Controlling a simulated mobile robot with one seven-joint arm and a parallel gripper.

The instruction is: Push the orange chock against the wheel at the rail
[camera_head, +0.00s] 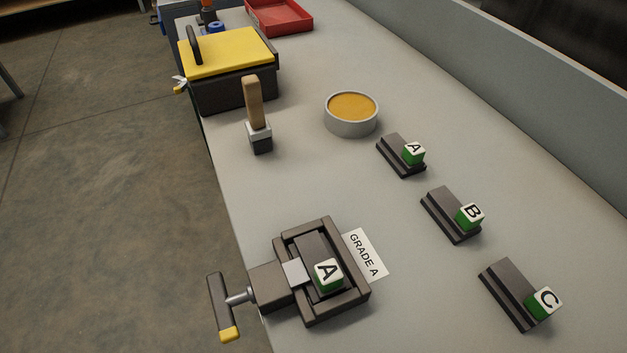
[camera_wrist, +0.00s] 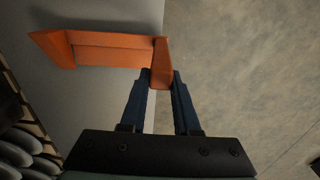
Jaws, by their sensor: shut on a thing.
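The orange chock (camera_wrist: 105,50) shows only in the wrist view. It is a long orange piece with a slanted end at the left and an upright end plate at the right. My gripper (camera_wrist: 161,79) is shut on that right end plate, with one dark blue finger on each side. The rest of the chock extends to the left over a grey surface. I see no wheel and no rail in either view. My gripper does not show in the head view.
Rounded grey discs (camera_wrist: 20,150) lie at the wrist view's lower left. Open concrete floor (camera_wrist: 245,70) is at its right. The head view shows a grey bench (camera_head: 300,180) with a vise (camera_head: 322,222), lettered blocks on dark bases, a bowl (camera_head: 351,125) and a yellow-lidded box (camera_head: 228,52).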

